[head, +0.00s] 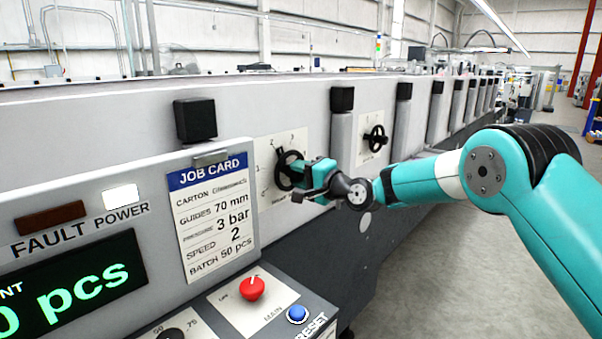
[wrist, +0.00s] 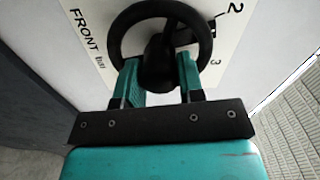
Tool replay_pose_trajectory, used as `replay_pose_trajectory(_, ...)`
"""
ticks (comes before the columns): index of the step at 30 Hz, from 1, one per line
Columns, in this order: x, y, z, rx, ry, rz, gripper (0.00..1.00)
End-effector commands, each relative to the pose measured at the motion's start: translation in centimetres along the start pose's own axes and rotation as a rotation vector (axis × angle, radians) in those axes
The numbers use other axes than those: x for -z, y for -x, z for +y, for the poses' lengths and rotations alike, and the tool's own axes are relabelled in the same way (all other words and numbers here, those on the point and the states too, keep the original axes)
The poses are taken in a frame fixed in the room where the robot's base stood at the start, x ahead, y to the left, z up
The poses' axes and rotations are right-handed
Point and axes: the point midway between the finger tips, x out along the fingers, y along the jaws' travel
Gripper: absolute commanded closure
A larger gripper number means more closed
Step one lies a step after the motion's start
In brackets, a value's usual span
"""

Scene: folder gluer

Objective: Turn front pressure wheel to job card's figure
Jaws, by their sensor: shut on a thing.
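The front pressure wheel (head: 280,168) is a black handwheel on a white scale plate (head: 265,158) on the machine's side. In the wrist view the wheel (wrist: 116,38) fills the top middle, and the plate reads "FRONT bar" with figures 2 and 3 visible. My gripper (head: 306,176) is at the wheel; in the wrist view its teal fingers (wrist: 160,80) are shut on the wheel, one each side of its middle. A dark block shows inside the rim on the right; which figure it marks I cannot tell. The job card (head: 213,212) reads pressure 3 bar.
A second black handwheel (head: 374,139) on its own plate is farther along the machine. The control panel (head: 95,190) stands at the near left, with a red knob (head: 252,288) and blue reset button (head: 297,314) below. Open floor (head: 450,270) lies to the right.

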Motion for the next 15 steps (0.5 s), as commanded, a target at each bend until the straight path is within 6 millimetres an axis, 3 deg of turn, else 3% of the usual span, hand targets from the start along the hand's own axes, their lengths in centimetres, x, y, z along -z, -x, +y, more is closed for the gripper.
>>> replay_pose_trajectory(15, -0.01, 0.04, 0.11, -0.004, -0.468, -0.001, 0.88)
